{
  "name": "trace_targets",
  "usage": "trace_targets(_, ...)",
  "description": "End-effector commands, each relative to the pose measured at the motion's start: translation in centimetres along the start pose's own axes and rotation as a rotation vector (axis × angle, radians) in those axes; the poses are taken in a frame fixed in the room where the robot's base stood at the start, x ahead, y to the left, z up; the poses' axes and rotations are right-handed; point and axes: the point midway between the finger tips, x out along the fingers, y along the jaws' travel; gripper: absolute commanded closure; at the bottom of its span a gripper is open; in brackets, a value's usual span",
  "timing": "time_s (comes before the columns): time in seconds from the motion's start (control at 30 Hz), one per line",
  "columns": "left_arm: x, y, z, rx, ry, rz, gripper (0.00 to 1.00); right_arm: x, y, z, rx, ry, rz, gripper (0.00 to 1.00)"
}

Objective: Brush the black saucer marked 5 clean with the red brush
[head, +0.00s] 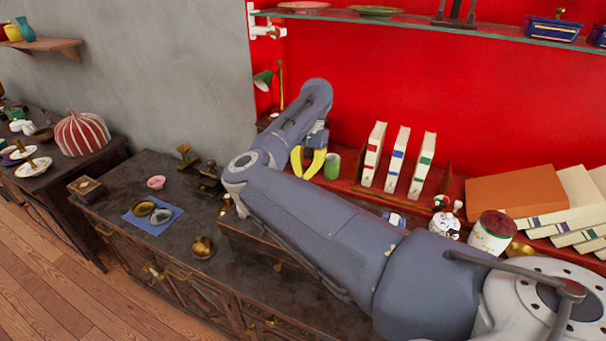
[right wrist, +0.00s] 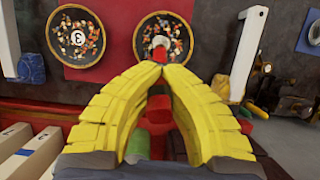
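My right gripper (head: 303,176) has yellow fingers and hangs just left of a green cup. In the right wrist view its fingers (right wrist: 160,64) arch in until their tips nearly meet. A small red piece shows between the tips, seemingly part of the red brush (right wrist: 160,55); the rest of it is hard to make out. Past the tips is a black saucer (right wrist: 144,31) covered in coloured crumbs, its white mark mostly hidden, so I cannot read the number. Left of it is another crumb-covered black saucer marked 3 (right wrist: 77,57). My left gripper is not in view.
The green cup (head: 332,166) and several upright white books (head: 397,160) stand on the red shelf right of the gripper. A blue cloth (head: 136,222) with small dishes lies on the dark cabinet.

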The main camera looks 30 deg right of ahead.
Motion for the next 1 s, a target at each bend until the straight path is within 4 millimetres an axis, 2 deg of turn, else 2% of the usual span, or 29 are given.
trace_targets(0.2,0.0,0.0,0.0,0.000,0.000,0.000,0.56,-0.2,-0.1,-0.9,0.000,0.000,-0.001,1.00)
trace_targets(0.47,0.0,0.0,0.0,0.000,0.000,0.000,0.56,-0.2,-1.1,-0.9,-0.001,0.000,0.000,1.00)
trace_targets(0.77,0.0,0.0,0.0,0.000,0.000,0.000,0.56,0.2,-1.4,0.0,-0.001,-0.001,-0.001,1.00)
trace_targets(1.0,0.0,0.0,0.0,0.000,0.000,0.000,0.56,0.2,-0.8,0.3,0.001,-0.002,-0.001,1.00)
